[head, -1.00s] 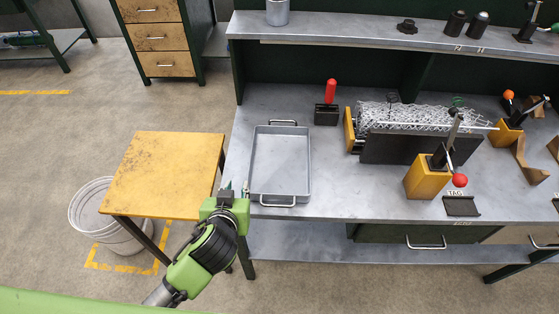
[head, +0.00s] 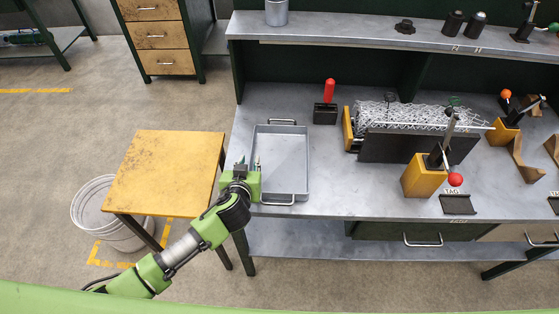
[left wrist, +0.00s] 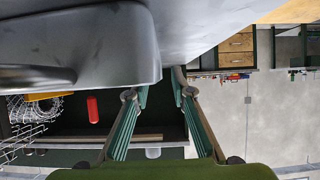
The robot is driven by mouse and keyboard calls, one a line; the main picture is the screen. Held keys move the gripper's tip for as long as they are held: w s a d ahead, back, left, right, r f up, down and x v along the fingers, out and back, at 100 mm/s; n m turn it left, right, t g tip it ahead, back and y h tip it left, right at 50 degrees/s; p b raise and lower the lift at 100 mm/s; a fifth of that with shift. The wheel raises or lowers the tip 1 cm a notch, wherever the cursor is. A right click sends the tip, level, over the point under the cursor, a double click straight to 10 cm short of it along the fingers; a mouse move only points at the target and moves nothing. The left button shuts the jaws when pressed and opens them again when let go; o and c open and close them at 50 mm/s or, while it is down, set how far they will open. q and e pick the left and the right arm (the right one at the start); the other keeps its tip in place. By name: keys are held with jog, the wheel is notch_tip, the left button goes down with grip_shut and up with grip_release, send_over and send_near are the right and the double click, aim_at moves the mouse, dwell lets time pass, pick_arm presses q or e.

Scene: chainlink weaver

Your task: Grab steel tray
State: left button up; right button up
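The steel tray (head: 281,188) is a shallow grey rectangular pan with a wire handle at its far and near ends. It lies flat on the left end of the workbench. In the left wrist view its grey body (left wrist: 90,50) fills the upper left, very close. My left gripper (head: 248,163) is at the tray's left side wall, its fingers pointing toward the bench's back. In the left wrist view the left gripper (left wrist: 161,88) is open, with the tray's edge near its fingertips. I cannot tell whether they touch it. My right gripper is not in view.
The workbench (head: 355,195) carries a black block with a red handle (head: 328,92), a wire-mesh fixture (head: 415,118) and a yellow block with a red-knobbed lever (head: 424,177). A yellow side table (head: 170,165) and white bucket (head: 90,205) stand left.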

aim_at(251, 155)
pick_arm(q)
jog(key=x, duration=0.4)
jog(key=shift+p, duration=0.35)
jog(key=shift+r, duration=0.1)
grip_shut()
jog(key=shift+w, duration=0.1)
jog(key=shift+r, duration=0.1)
